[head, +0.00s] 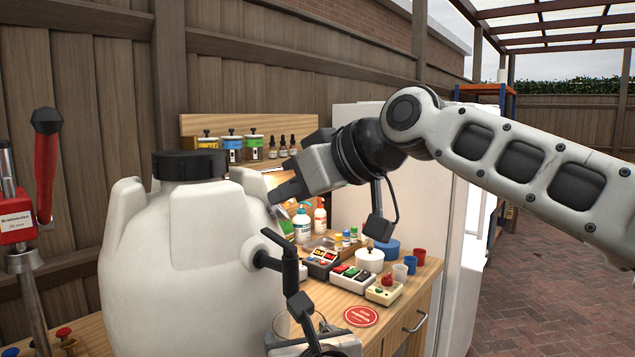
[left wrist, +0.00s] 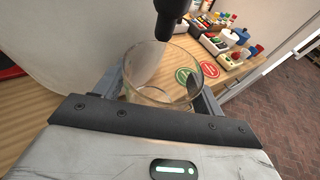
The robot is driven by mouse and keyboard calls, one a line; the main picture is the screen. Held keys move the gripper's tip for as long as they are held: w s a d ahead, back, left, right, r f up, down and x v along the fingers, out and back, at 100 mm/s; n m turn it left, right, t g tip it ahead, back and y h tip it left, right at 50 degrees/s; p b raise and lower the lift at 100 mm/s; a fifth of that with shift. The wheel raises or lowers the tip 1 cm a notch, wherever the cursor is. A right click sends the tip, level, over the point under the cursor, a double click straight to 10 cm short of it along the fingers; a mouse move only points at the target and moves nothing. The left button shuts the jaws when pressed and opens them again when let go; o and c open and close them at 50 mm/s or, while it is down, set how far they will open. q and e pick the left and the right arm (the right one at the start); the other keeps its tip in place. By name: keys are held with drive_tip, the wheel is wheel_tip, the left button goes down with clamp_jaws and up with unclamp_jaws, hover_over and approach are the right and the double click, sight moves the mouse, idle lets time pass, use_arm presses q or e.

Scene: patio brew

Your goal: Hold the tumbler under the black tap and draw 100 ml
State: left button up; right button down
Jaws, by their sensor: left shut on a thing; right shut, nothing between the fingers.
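The glass tumbler (head: 284,327) is clear and partly hidden at the bottom of the head view. In the left wrist view the tumbler (left wrist: 158,92) is upright between the fingers of my left gripper (left wrist: 160,85), which is shut on it. The black tap (head: 284,268) sticks out from the large white vessel (head: 190,265). In the left wrist view the tap's spout (left wrist: 165,28) points down over the tumbler's mouth. I see no stream, and cannot tell whether liquid is inside. My right gripper (head: 272,197) is shut and empty, above the tap beside the vessel's shoulder.
The wooden counter (head: 400,303) holds a round red sticker (head: 361,316), button boxes (head: 352,275), small cups (head: 400,272) and pump bottles (head: 302,224). A red-handled device (head: 46,165) stands at far left. A white cabinet (head: 420,215) stands behind the counter. The brick paving at right is clear.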

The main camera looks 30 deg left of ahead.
sight(276, 237)
drive_tip(key=shift+a+f, duration=0.25)
drive_tip(key=shift+f, duration=0.4)
drive_tip(key=shift+a+f, duration=0.2)
drive_tip(key=shift+f, duration=0.45)
drive_tip(key=shift+a+f, duration=0.25)
drive_tip(key=shift+f, duration=0.4)
drive_tip(key=shift+s+a, duration=0.3)
drive_tip(key=shift+s, duration=0.05)
drive_tip(key=shift+w, duration=0.15)
drive_tip(key=shift+w+f, duration=0.1)
drive_tip(key=shift+f, duration=0.05)
drive_tip(key=shift+w+a+f, duration=0.15)
drive_tip(key=shift+a+f, duration=0.1)
drive_tip(key=shift+a, duration=0.15)
